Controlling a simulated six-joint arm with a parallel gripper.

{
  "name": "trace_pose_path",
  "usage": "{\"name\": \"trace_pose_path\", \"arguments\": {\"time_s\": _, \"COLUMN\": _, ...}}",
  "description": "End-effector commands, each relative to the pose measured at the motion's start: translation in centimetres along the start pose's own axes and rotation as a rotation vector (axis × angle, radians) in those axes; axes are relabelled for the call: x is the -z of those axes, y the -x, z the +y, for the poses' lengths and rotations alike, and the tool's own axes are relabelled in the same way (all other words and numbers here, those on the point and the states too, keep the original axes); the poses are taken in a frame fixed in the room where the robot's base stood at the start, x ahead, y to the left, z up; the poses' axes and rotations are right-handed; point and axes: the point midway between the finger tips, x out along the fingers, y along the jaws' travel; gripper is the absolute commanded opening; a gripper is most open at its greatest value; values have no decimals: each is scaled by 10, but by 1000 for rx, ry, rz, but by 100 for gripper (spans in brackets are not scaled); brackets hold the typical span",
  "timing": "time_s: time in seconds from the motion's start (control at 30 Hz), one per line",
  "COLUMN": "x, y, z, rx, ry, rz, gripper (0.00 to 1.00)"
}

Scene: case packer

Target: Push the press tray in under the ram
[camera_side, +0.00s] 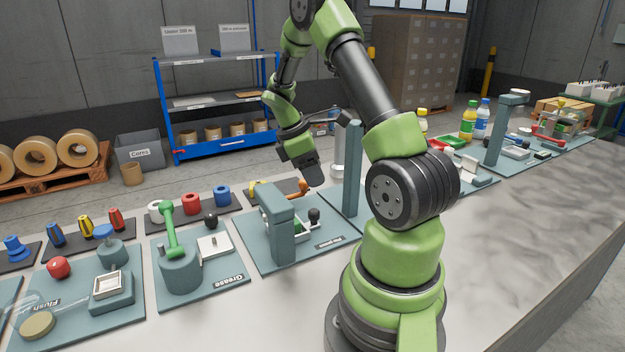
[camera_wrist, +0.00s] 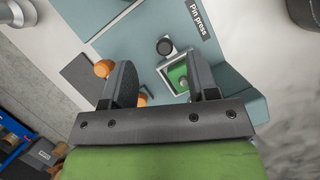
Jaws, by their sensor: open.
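The press tray (camera_wrist: 180,74) is a pale square frame with a green inside, on the teal Pin press plate (camera_wrist: 135,40). Its black knob (camera_wrist: 165,45) stands at the tray's upper left corner in the wrist view; in the side view the knob (camera_side: 314,214) is right of the teal press block (camera_side: 278,226), which partly hides the tray. The ram is not clearly made out. My gripper (camera_wrist: 160,62) is open, its fingers apart with nothing held between them. In the side view my gripper (camera_side: 308,172) hangs above the back of the plate, above the knob and apart from it.
An orange handle (camera_side: 299,189) stands close below my gripper; orange round parts (camera_wrist: 104,68) show by the left finger. A tall teal post (camera_side: 352,170) rises to the right. The Grease station (camera_side: 180,268) is to the left. The counter's front is clear.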

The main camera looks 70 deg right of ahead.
Motion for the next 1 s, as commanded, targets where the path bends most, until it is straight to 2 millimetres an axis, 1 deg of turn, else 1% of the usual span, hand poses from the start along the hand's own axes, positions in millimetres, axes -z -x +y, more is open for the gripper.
{"name": "trace_pose_path", "arguments": {"time_s": 0.13, "x": 0, "y": 0, "z": 0, "rx": 0, "ry": 0, "rz": 0, "gripper": 54}}
{"name": "trace_pose_path", "arguments": {"time_s": 0.17, "x": 0, "y": 0, "z": 0, "rx": 0, "ry": 0, "rz": 0, "gripper": 52}}
{"name": "trace_pose_path", "arguments": {"time_s": 0.2, "x": 0, "y": 0, "z": 0, "rx": 1, "ry": -6, "rz": 0, "gripper": 42}}
{"name": "trace_pose_path", "arguments": {"time_s": 0.23, "x": 0, "y": -1, "z": 1, "rx": 6, "ry": -22, "rz": 2, "gripper": 39}}
{"name": "trace_pose_path", "arguments": {"time_s": 0.27, "x": -1, "y": -2, "z": 2, "rx": 15, "ry": -55, "rz": 4, "gripper": 39}}
{"name": "trace_pose_path", "arguments": {"time_s": 0.37, "x": -5, "y": -6, "z": 7, "rx": 86, "ry": -312, "rz": 18, "gripper": 39}}
{"name": "trace_pose_path", "arguments": {"time_s": 0.47, "x": -9, "y": -12, "z": 15, "rx": 226, "ry": -749, "rz": 31, "gripper": 39}}
{"name": "trace_pose_path", "arguments": {"time_s": 0.5, "x": -10, "y": -14, "z": 18, "rx": 294, "ry": -936, "rz": 30, "gripper": 39}}
{"name": "trace_pose_path", "arguments": {"time_s": 0.6, "x": -11, "y": -16, "z": 26, "rx": 462, "ry": -1340, "rz": 13, "gripper": 39}}
{"name": "trace_pose_path", "arguments": {"time_s": 0.7, "x": -10, "y": -15, "z": 34, "rx": 602, "ry": -1620, "rz": -16, "gripper": 39}}
{"name": "trace_pose_path", "arguments": {"time_s": 0.8, "x": -10, "y": -14, "z": 38, "rx": 688, "ry": -1774, "rz": -42, "gripper": 39}}
{"name": "trace_pose_path", "arguments": {"time_s": 0.83, "x": -10, "y": -14, "z": 38, "rx": 704, "ry": -1799, "rz": -48, "gripper": 39}}
{"name": "trace_pose_path", "arguments": {"time_s": 0.93, "x": -7, "y": -18, "z": 37, "rx": 725, "ry": -1834, "rz": -58, "gripper": 39}}
{"name": "trace_pose_path", "arguments": {"time_s": 1.0, "x": -3, "y": -25, "z": 33, "rx": 726, "ry": -1832, "rz": -60, "gripper": 39}}
